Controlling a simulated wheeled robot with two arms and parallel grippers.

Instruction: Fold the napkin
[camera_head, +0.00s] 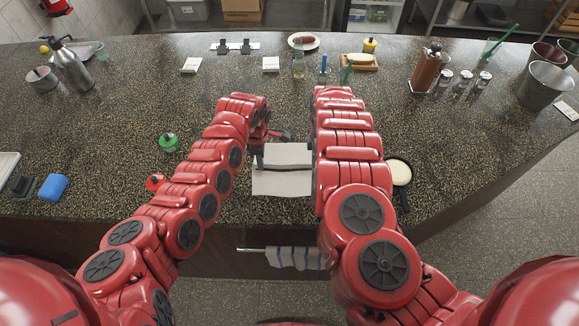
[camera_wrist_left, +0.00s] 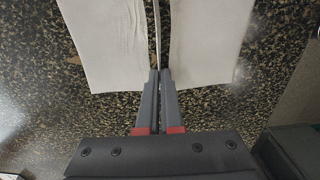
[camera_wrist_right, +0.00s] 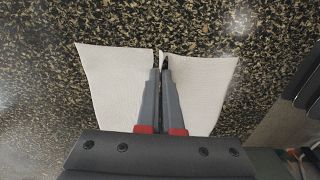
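The white napkin (camera_head: 282,184) lies on the speckled counter between my two arms, with a narrow raised ridge across its middle. In the left wrist view the napkin (camera_wrist_left: 205,45) spreads to both sides of the ridge, which runs into the fingertips. My left gripper (camera_head: 259,163) is at the napkin's left edge, its fingers (camera_wrist_left: 160,72) closed on the ridge. My right gripper (camera_wrist_right: 161,65) is closed on the ridge at the opposite edge of the napkin (camera_wrist_right: 115,85). The right fingers are hidden behind the right arm in the head view.
A green-topped item (camera_head: 169,142) and a red-topped one (camera_head: 155,182) stand left of the napkin. A pan with pale contents (camera_head: 399,172) lies right of my right arm. A striped towel (camera_head: 294,258) hangs on a bar below the counter edge. The counter beyond the napkin is partly clear.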

